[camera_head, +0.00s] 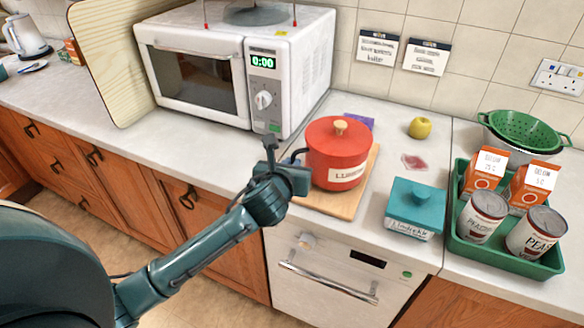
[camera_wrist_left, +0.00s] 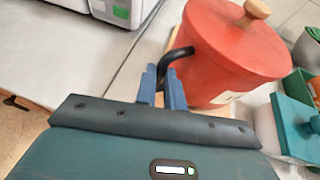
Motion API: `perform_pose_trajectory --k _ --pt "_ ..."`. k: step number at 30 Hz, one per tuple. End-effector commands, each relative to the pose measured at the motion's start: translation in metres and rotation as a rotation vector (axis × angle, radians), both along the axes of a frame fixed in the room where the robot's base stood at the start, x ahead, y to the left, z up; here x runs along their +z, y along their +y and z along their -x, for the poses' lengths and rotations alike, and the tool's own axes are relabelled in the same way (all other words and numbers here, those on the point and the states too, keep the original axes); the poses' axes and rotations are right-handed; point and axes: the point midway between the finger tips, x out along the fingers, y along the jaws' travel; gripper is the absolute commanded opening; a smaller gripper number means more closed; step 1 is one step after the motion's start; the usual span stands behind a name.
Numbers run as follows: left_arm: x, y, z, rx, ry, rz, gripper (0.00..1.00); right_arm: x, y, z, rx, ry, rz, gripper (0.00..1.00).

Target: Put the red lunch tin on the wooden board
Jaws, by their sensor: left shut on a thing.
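The red lunch tin (camera_head: 335,155) is a round, upright tin with a lid, a pale wooden knob, a cream label and a dark side handle. It is over the wooden board (camera_head: 325,203), which shows at its front and right. I cannot tell whether its base touches the board. My left gripper (camera_head: 294,166) is on the tin's left side, shut on the black handle. The left wrist view shows the fingers (camera_wrist_left: 163,88) around this handle, with the tin (camera_wrist_left: 225,50) to their right. My right gripper is not in view.
A white microwave (camera_head: 235,65) stands behind left. A teal box (camera_head: 415,205) is right of the board. A green tray (camera_head: 505,255) holds cans and cartons, with a green colander (camera_head: 525,130) behind. A yellow apple (camera_head: 420,128) lies at the back. The counter left of the tin is clear.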

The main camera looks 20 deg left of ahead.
Motion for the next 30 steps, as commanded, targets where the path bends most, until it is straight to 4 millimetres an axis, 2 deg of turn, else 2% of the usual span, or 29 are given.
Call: perform_pose_trajectory --k 3,15,16,23,30 --pt "-0.008 0.000 -0.001 0.001 -0.007 0.003 0.00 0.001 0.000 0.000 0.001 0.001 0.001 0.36" --pt "-0.012 0.000 -0.001 -0.002 -0.008 0.002 0.00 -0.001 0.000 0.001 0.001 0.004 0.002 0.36" --pt "-0.014 0.000 0.000 -0.001 -0.002 0.000 0.12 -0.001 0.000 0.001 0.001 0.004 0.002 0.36" --pt "-0.014 0.000 0.000 -0.001 -0.002 0.000 0.31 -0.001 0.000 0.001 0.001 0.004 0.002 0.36" --pt "-0.013 0.000 0.000 -0.001 -0.002 0.001 0.32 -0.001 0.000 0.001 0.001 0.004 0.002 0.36"
